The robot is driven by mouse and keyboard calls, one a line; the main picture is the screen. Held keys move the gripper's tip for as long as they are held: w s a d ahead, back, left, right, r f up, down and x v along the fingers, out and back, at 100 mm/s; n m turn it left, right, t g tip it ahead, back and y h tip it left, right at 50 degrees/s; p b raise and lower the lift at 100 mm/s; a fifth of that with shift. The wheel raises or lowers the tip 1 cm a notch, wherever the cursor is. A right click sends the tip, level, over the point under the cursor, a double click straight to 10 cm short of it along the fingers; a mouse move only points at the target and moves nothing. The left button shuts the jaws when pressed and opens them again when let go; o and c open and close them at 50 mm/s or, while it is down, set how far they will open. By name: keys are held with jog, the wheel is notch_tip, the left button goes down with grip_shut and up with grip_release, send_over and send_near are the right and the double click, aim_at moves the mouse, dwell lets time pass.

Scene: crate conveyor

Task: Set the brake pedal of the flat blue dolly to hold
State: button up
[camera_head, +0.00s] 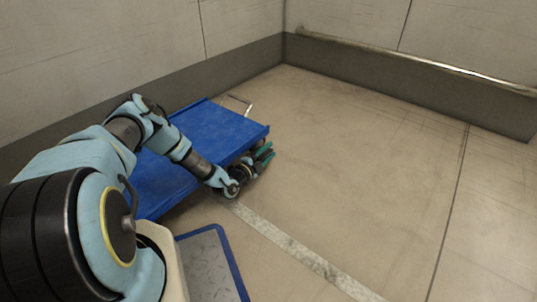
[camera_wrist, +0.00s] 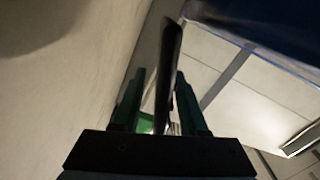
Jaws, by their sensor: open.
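The flat blue dolly (camera_head: 205,130) lies low on the floor along the left wall. My gripper (camera_head: 265,154) is low beside the dolly's right edge, near the floor, with teal fingers. In the wrist view my gripper (camera_wrist: 160,75) is open, and a dark narrow bar (camera_wrist: 170,60) runs between the two fingers, with gaps on both sides. This bar may be the brake pedal; I cannot tell its setting. A small green patch (camera_wrist: 147,121) shows behind the fingers. A blue surface (camera_wrist: 285,20), probably the dolly, fills the upper right of the wrist view.
A bent metal rod (camera_head: 242,105) with a pale end stands at the dolly's far side. A grey plate with a blue rim (camera_head: 228,250) is at the bottom. A rail (camera_head: 400,58) runs along the back wall. The floor (camera_head: 350,170) to the right is clear.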

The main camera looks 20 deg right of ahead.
grip_shut()
dwell(0.3)
dwell(1.1)
